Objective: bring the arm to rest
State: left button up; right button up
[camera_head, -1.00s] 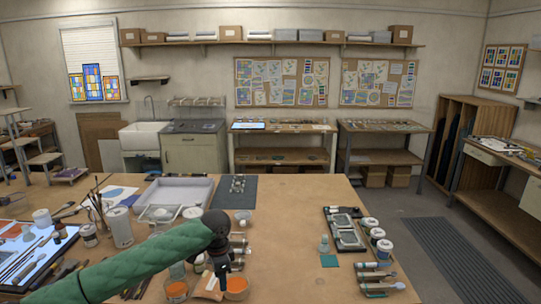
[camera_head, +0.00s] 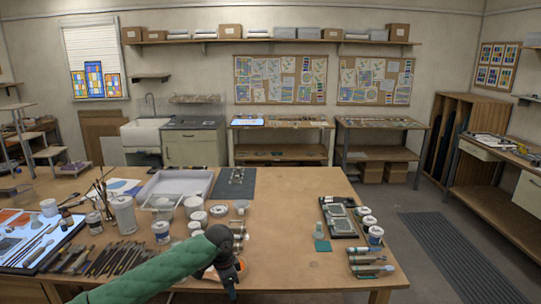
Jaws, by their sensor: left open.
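My left arm (camera_head: 160,275), in a green quilted sleeve, comes in from the bottom left of the head view. Its dark wrist ends in my left gripper (camera_head: 230,288), low in the picture over the table's front part. The gripper is open and points down, and I see nothing held in it. An orange-filled dish (camera_head: 242,267) is partly hidden behind the wrist. My right gripper is not in view.
The wooden table (camera_head: 290,235) has a clear middle. White jars (camera_head: 123,214), brushes and tools (camera_head: 110,260), and a pale tray (camera_head: 185,184) crowd its left side. A dark tray (camera_head: 345,219), jars and tubes stand at the right.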

pick_arm(q)
jog(key=s+d+f+n+t+h+b, duration=0.15)
jog(key=s+f, duration=0.25)
jog(key=f, duration=1)
jog(key=s+f+n+b, duration=0.3)
jog(key=s+f, duration=0.1)
jog(key=f, duration=1)
jog(key=s+d+f+n+t+h+b, duration=0.1)
jog(key=s+f+n+b, duration=0.2)
jog(key=f, duration=1)
jog(key=s+a+f+n+y+b, duration=0.1)
jog(key=s+a+f, duration=0.3)
jog(key=s+f, duration=1.1)
jog(key=s+a+f+n+g+y+b, duration=0.1)
jog(key=s+a+f+b, duration=0.3)
jog(key=s+f, duration=1.1)
jog(key=s+a+n+y, duration=0.1)
jog(key=s, duration=0.6)
jog(key=shift+f, duration=0.3)
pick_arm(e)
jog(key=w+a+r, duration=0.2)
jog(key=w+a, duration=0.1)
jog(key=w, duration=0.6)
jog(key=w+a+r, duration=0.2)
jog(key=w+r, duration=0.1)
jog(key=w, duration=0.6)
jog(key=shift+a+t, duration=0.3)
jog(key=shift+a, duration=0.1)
